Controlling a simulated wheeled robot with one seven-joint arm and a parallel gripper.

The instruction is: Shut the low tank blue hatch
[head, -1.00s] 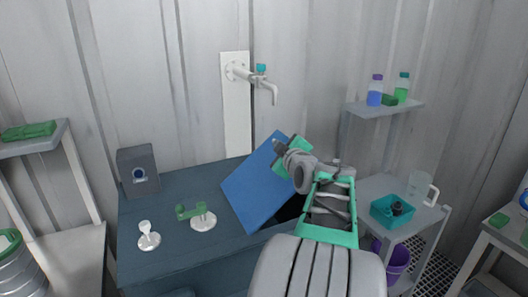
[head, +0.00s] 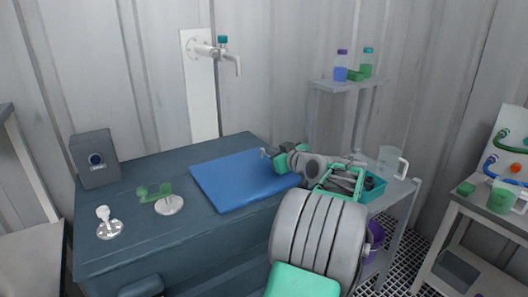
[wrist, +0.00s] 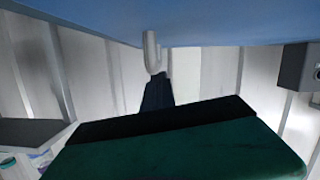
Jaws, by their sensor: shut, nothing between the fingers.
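The blue hatch (head: 238,181) lies nearly flat on top of the low dark tank (head: 125,251) in the head view. I cannot tell whether its rim is fully seated, since my arm covers its right corner. My gripper (head: 265,153) is shut and empty, at the hatch's far right edge. I cannot tell whether it touches the hatch. In the wrist view a blue surface (wrist: 230,22) spans the top, with a grey fingertip (wrist: 152,52) close to it.
On the tank top stand a grey box (head: 94,158), a green-handled valve (head: 168,204) and a white fitting (head: 109,223). A tap (head: 222,52) juts from the wall behind. A side table at right holds a teal bin (head: 375,186) and a jug (head: 390,162).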

